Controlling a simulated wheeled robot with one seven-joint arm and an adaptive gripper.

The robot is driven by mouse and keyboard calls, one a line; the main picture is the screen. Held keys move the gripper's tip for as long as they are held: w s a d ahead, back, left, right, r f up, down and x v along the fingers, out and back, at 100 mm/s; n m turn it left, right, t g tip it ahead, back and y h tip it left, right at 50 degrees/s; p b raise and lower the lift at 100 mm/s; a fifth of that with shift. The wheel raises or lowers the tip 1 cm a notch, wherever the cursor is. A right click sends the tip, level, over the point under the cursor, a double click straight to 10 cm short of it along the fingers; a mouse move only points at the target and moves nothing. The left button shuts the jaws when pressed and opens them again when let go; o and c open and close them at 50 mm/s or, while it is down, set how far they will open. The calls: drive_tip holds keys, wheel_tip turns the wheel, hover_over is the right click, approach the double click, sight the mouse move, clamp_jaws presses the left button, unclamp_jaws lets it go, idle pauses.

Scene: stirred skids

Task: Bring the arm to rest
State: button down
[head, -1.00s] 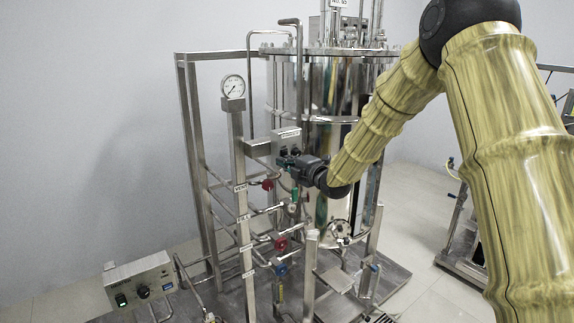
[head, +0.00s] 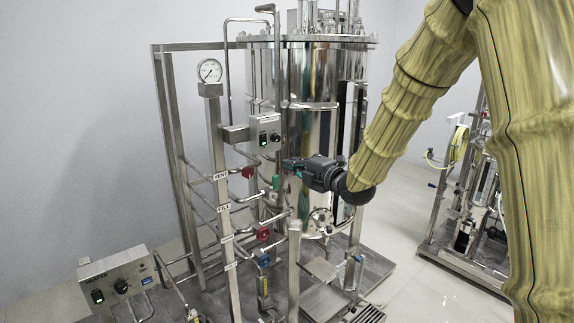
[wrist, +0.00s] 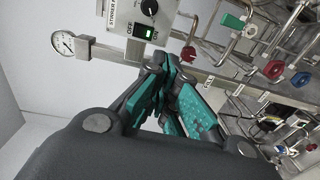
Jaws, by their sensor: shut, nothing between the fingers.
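My gripper (head: 291,166) is shut and empty. In the head view it points left, in front of the shiny steel vessel (head: 308,132), just below and right of the stirrer control box (head: 266,132). My yellow, wood-grained arm comes in from the upper right. In the wrist view the teal-padded fingers (wrist: 172,75) meet below the stirrer box (wrist: 138,17), whose switch glows green. The fingers look apart from the box; the exact gap is hard to tell.
A gauge (head: 210,71) tops a post at left. Red valve handles (head: 248,172) and a blue one (head: 264,259) stick out below. A heater box (head: 118,277) stands at lower left. Another skid (head: 465,258) is at right, with bare floor (head: 405,225) between.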

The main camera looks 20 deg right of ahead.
drive_tip(key=shift+s+d, duration=0.15)
drive_tip(key=shift+f, duration=0.15)
drive_tip(key=s+a+f+m+g+h, duration=0.1)
drive_tip(key=s+f+m+g, duration=0.2)
drive_tip(key=f, duration=0.8)
drive_tip(key=s+a+f+m+g+h, duration=0.15)
drive_tip(key=f+m, duration=0.25)
drive_tip(key=f, duration=0.7)
drive_tip(key=s+a+f+m+g+h, duration=0.15)
drive_tip(key=s+f+m, duration=0.25)
drive_tip(key=s+f, duration=0.6)
drive_tip(key=s+a+f+m+g+h, duration=0.1)
drive_tip(key=s+f+m+g, duration=0.25)
drive_tip(key=s+f, duration=0.7)
drive_tip(key=s+f+m+g, duration=0.2)
drive_tip(key=s+f, duration=0.3)
drive_tip(key=s, duration=0.4)
drive_tip(key=s+a+f+m+g, duration=0.1)
drive_tip(key=s+f+m+g, duration=0.1)
drive_tip(key=s+f, duration=0.3)
drive_tip(key=s+a+f+m+g+h, duration=0.1)
drive_tip(key=s+f+m, duration=0.3)
drive_tip(key=s, duration=0.9)
drive_tip(key=shift+s+f+g, duration=0.25)
drive_tip(key=shift+f+g, duration=0.2)
drive_tip(key=shift+g, duration=0.3)
